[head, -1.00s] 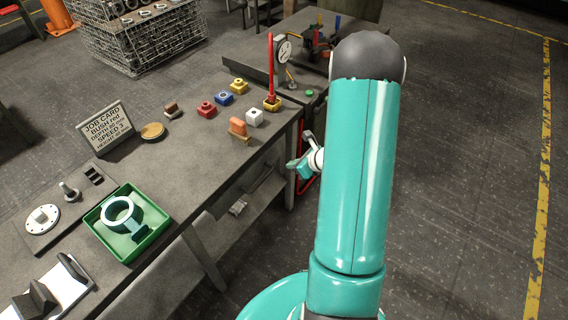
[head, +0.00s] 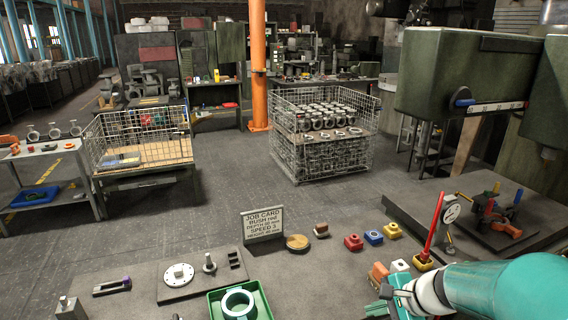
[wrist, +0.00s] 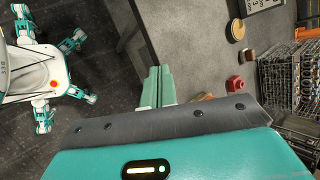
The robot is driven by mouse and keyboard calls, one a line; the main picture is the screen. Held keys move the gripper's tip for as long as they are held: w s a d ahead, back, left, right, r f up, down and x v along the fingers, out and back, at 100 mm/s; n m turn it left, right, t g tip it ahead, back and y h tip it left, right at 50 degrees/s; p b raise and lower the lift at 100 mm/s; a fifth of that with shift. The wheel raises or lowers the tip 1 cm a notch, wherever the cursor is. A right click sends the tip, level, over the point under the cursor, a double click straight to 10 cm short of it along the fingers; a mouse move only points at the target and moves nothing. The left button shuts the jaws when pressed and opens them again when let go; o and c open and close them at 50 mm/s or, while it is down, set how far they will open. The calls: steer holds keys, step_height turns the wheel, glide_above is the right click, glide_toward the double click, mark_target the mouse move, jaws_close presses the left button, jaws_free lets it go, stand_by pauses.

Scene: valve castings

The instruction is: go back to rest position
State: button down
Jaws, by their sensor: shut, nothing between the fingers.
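My gripper (head: 384,307) shows at the lower right of the head view, in front of the orange and white blocks at the bench's near edge. In the wrist view its two teal fingers (wrist: 158,86) lie side by side, shut, with nothing between them. They point toward the grey bench edge, with dark floor to their left. My teal arm comes in from the right of the head view. I cannot tell exactly how far the fingers are from the bench.
The bench holds a job card (head: 263,226), a red block (head: 353,243), a blue block (head: 373,238), a yellow block (head: 392,231), an orange block (head: 379,272) and a green tray (head: 215,306) with a ring. A gauge (head: 451,211) stands right. Wire baskets (head: 325,150) stand beyond, with open floor between.

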steer(key=s+a+r+n+h, duration=0.2)
steer(key=s+r+n+h, duration=0.1)
steer(key=s+r+n, duration=0.3)
steer(key=s+a+r+n+h, duration=0.2)
steer(key=s+r+n, duration=0.3)
steer(key=s+n, duration=0.3)
steer(key=shift+s+a+r+n+t+h, duration=0.3)
steer(key=shift+s+a+r+n+h, duration=0.05)
steer(key=shift+a+r+n+h, duration=0.1)
